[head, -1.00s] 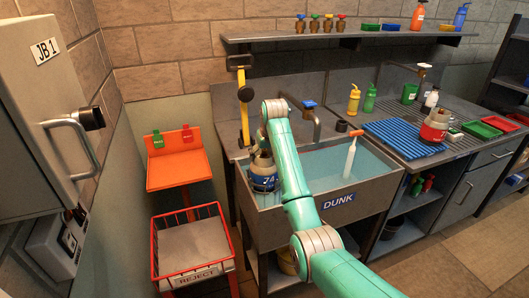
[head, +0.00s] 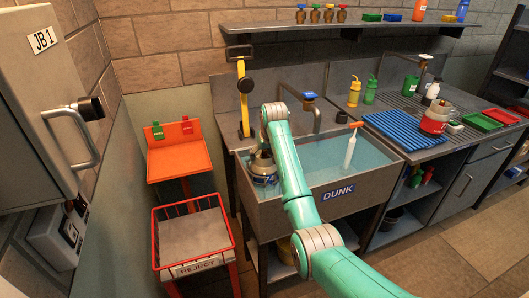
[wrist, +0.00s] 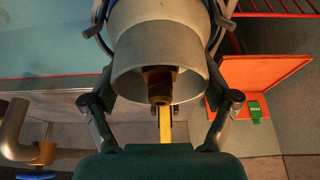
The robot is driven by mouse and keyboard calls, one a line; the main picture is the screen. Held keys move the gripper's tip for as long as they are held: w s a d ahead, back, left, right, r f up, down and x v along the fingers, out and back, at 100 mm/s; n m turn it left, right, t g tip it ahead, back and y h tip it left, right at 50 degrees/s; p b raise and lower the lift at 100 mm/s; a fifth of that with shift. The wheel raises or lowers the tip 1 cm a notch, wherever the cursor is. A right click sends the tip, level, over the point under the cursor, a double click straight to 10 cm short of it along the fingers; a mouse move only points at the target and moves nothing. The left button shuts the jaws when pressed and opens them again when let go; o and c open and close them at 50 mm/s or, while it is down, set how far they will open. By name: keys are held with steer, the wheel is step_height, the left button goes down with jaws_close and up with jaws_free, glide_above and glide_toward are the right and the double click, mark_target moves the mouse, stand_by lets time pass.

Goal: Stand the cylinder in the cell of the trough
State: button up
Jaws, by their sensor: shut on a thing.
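The cylinder (head: 263,168) is a grey-collared metal bottle with a blue band marked 74. In the head view it stands roughly upright at the left end of the trough (head: 296,208), its lower part hidden. My gripper (wrist: 158,35) is shut on it. In the wrist view its pale collar (wrist: 140,75) lies between my fingers, with a brass valve inside. The trough is a grey sink labelled DUNK, holding blue water (head: 335,163). The cell's walls cannot be made out; my arm and the cylinder cover part of that end.
A tap (head: 316,115) rises behind the trough, and a yellow upright bar (head: 242,95) stands at back left. A white bottle-like stick (head: 350,150) stands in the water at right. The red REJECT basket (head: 192,235) and orange shelf (head: 178,155) are left. Another cylinder (head: 433,123) stands by the blue rack.

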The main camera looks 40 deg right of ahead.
steer(key=shift+f, duration=2.3)
steer(key=o, duration=1.6)
steer(key=shift+r, duration=7.05)
